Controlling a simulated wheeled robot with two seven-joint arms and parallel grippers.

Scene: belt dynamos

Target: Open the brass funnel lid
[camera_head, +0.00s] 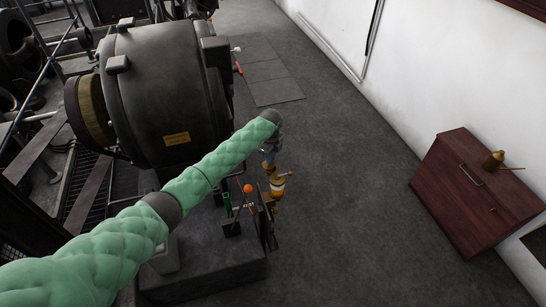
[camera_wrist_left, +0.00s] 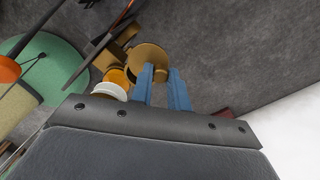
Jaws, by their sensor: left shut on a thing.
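The brass funnel lid (camera_wrist_left: 147,59) is a round brass disc in the left wrist view, at the tips of my blue fingers. The brass oiler with amber and white bands (camera_head: 278,187) hangs at the side of the machine in the head view. Its orange band and white ring (camera_wrist_left: 110,90) show beside the lid in the wrist view. My left gripper (camera_head: 269,162) is just above the oiler, and in the wrist view its fingers (camera_wrist_left: 161,72) are shut on the lid's edge. How far the lid is tilted is hard to tell. My right gripper is out of view.
A large dark dynamo (camera_head: 160,90) stands left of the oiler. An orange-knobbed lever (camera_head: 248,188) and dark plates are close to the oiler's left. A reddish wooden cabinet (camera_head: 470,190) with a brass oil can (camera_head: 494,159) stands right. The grey floor between is clear.

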